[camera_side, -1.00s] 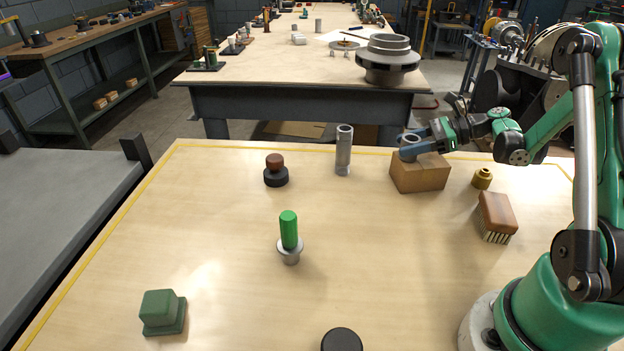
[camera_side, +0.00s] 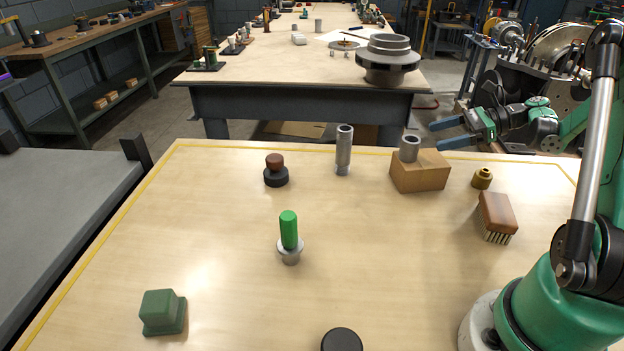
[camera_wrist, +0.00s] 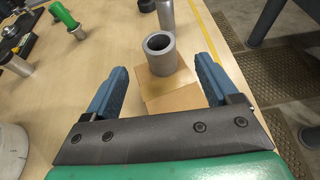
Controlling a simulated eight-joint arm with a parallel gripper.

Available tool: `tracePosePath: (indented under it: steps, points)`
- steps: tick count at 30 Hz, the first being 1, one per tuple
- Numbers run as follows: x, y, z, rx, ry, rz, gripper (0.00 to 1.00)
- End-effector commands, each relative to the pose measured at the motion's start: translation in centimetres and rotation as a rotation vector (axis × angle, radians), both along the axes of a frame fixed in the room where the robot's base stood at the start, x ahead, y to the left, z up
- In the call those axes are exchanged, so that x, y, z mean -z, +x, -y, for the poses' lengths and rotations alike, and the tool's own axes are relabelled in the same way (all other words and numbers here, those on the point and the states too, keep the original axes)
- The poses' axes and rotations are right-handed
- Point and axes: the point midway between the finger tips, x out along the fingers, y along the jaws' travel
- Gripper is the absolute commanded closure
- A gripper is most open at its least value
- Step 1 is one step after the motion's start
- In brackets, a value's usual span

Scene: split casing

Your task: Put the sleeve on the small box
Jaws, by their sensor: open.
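The sleeve (camera_side: 409,149) is a short grey hollow cylinder. It stands upright on top of the small cardboard-brown box (camera_side: 420,174) at the back right of the table, towards the box's left side in the side view. In the wrist view the sleeve (camera_wrist: 160,54) shows its open top, with the box (camera_wrist: 170,94) under it. My gripper (camera_side: 452,134) is open and empty, to the right of the sleeve and apart from it. In the wrist view its two blue fingers (camera_wrist: 162,78) lie either side of the view of the sleeve and box.
A tall grey tube (camera_side: 344,152) stands left of the box. A brass fitting (camera_side: 482,179) and a brush (camera_side: 497,214) lie to the right. A green-handled part (camera_side: 289,235), a dark knob (camera_side: 276,172) and a green block (camera_side: 161,311) stand further left. The table between them is clear.

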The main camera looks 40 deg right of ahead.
Motion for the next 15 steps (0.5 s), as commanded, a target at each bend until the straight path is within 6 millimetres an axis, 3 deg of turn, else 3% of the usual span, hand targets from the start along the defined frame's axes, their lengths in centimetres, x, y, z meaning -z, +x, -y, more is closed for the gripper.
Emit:
tracePosePath:
  steps: [5,10,15]
  points:
    - [-1.1,0.8,-1.4,-0.062,-0.107,0.002,0.19]
    - [-2.6,3.2,-7.5,-0.289,-0.472,0.044,0.19]
    - [-3.5,2.9,-14.1,-0.646,-0.951,0.175,0.19]
